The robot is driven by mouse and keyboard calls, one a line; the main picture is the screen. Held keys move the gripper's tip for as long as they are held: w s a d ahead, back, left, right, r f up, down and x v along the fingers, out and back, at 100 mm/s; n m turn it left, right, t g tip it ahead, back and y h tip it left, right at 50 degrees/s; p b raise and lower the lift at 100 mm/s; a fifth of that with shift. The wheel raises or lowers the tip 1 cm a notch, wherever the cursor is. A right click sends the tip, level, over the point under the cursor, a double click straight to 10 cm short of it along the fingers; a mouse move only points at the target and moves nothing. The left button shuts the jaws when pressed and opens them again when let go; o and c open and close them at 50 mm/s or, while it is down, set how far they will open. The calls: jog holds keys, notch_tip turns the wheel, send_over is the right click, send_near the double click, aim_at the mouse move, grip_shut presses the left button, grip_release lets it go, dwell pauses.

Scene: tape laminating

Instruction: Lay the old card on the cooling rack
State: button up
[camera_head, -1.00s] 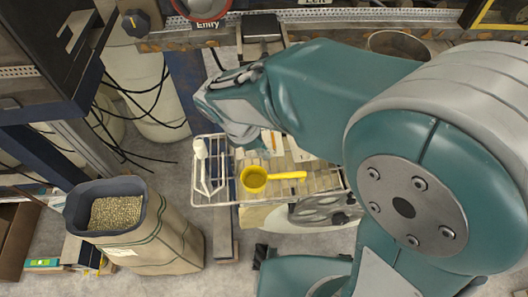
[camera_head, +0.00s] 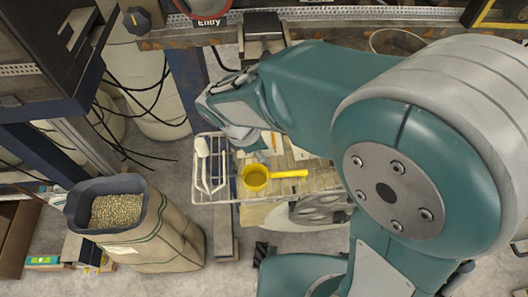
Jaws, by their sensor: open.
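The white wire rack (camera_head: 213,201) stands at the centre, below my arm. Pale flat cards (camera_head: 299,153) lie on its far part, partly hidden by my arm. One has an orange mark (camera_head: 267,138). I cannot tell which is the old card. My gripper (camera_head: 246,140) is over the rack's far left part, above the cards. It is open, but my wrist hides most of its fingers. I cannot see whether it touches a card.
A white upright piece (camera_head: 202,147) stands at the rack's left. A sack of grains (camera_head: 118,210) stands on the floor at left. Dark machinery (camera_head: 55,70) fills the upper left.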

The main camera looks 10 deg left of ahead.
jog(key=v, duration=1.2)
jog(key=s+d+r+m+t+y, duration=0.1)
jog(key=s+d+m+t+y, duration=0.1)
jog(key=d+m, duration=0.8)
jog(key=s+d+r+m+t+y, duration=0.2)
jog(key=s+d+m, duration=0.2)
jog(key=d+m, duration=0.6)
jog(key=d, duration=0.5)
jog(key=shift+r+m, duration=0.15)
jog(key=shift+m, duration=0.25)
jog(key=shift+d, duration=0.25)
